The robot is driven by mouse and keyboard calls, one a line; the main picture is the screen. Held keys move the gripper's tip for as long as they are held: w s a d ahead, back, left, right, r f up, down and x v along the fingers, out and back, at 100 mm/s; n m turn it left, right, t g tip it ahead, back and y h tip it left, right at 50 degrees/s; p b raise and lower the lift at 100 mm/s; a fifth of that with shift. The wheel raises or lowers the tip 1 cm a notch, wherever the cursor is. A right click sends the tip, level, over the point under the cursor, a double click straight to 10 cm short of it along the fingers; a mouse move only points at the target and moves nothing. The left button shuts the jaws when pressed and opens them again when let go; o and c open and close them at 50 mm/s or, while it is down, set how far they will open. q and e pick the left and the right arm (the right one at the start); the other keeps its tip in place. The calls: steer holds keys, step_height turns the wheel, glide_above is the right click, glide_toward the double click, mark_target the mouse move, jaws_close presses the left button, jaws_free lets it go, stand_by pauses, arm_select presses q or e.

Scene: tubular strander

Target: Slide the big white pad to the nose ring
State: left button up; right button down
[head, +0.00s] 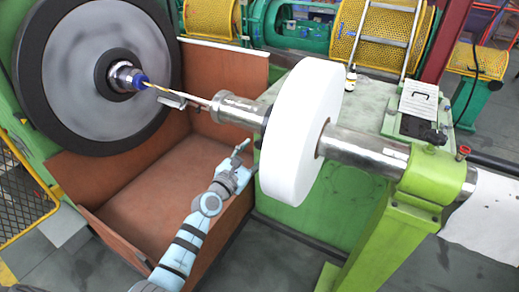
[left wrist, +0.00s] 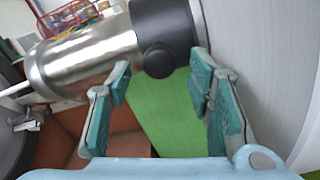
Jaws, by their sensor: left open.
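The big white pad (head: 298,130) is a thick upright disc around a horizontal steel shaft (head: 365,152). It fills the right side of the left wrist view (left wrist: 270,60). Left of it, the shaft ends in a wider steel nose piece (head: 238,109); I cannot tell which edge is the nose ring. The left wrist view shows a black collar with a knob (left wrist: 165,35) between the steel cylinder (left wrist: 85,60) and the pad. My left gripper (head: 240,155) is open and empty, below the shaft and just left of the pad; its fingers (left wrist: 165,90) point up toward the collar.
A brown open bin (head: 150,190) lies below the nose. A large grey-black wheel (head: 95,70) with a blue-ringed hub stands left. A green stand (head: 400,215) carries the shaft's right end. A small bottle (head: 351,78) stands on the green surface behind the pad.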

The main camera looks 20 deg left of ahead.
mark_target(257, 148)
arm_select(q)
steer(key=w, duration=0.1)
steer(key=w+b, duration=0.1)
steer(key=shift+w+d+f, duration=0.15)
steer(key=shift+w+d, duration=0.1)
steer(key=shift+w, duration=0.55)
steer(key=shift+s, duration=0.1)
jaws_close()
